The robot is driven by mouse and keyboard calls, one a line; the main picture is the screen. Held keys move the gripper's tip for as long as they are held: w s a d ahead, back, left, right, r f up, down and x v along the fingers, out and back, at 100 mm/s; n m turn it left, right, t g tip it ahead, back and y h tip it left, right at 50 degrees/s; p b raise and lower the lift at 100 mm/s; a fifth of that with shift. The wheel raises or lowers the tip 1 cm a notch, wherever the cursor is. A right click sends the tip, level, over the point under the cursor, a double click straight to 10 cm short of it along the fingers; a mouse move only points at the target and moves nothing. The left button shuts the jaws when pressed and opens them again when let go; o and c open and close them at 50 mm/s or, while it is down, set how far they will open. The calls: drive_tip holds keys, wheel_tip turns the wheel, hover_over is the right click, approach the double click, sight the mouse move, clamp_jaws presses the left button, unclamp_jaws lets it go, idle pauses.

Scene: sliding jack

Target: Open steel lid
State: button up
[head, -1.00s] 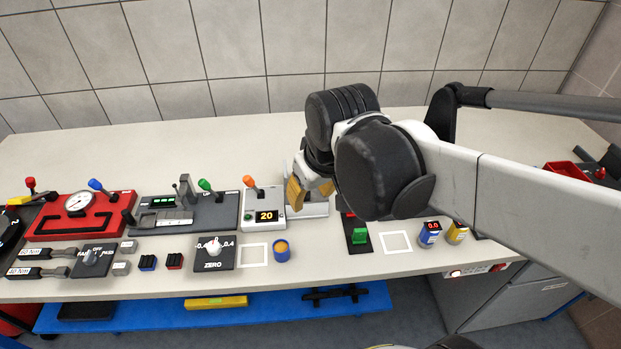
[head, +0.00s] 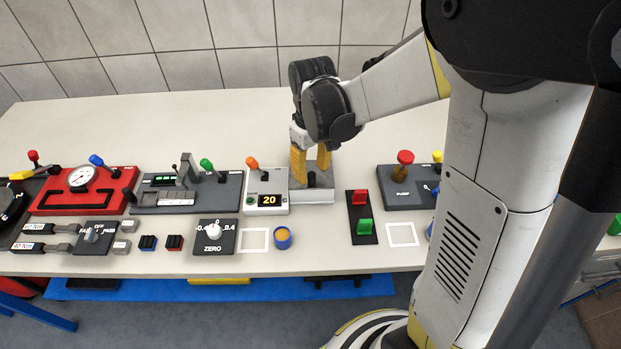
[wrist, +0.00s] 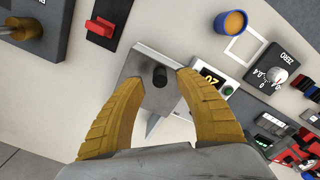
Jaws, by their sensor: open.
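The steel lid (head: 318,196) is a flat grey metal plate on the bench, just right of the box showing 20. It shows in the wrist view (wrist: 140,62) with a short dark upright knob (wrist: 160,76) on it. My gripper (head: 311,174) points down over the lid with its yellow fingers apart. In the wrist view the fingertips (wrist: 160,79) stand on either side of the knob, with gaps to it. I cannot tell exactly how far down the fingers reach along the knob. The lid looks flat and closed.
The grey box with the orange lever (head: 268,203) stands close at left. A black panel with red and green switches (head: 361,215) lies at right, and a red push button (head: 403,165) further right. A blue cup (head: 283,238) stands in front. The bench behind is clear.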

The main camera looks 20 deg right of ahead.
sight(311, 170)
drive_tip(key=shift+f+b, duration=0.35)
drive_tip(key=shift+f, duration=1.35)
drive_tip(key=shift+c, duration=0.5)
clamp_jaws()
drive_tip(key=w+d, duration=0.1)
drive_tip(key=w, duration=0.2)
drive_tip(key=w+d, duration=0.1)
drive_tip(key=w, duration=0.4)
drive_tip(key=shift+w+d, duration=0.3)
drive_tip(key=shift+d, duration=0.1)
drive_tip(key=shift+o, duration=0.5)
unclamp_jaws()
drive_tip(key=shift+r, duration=0.1)
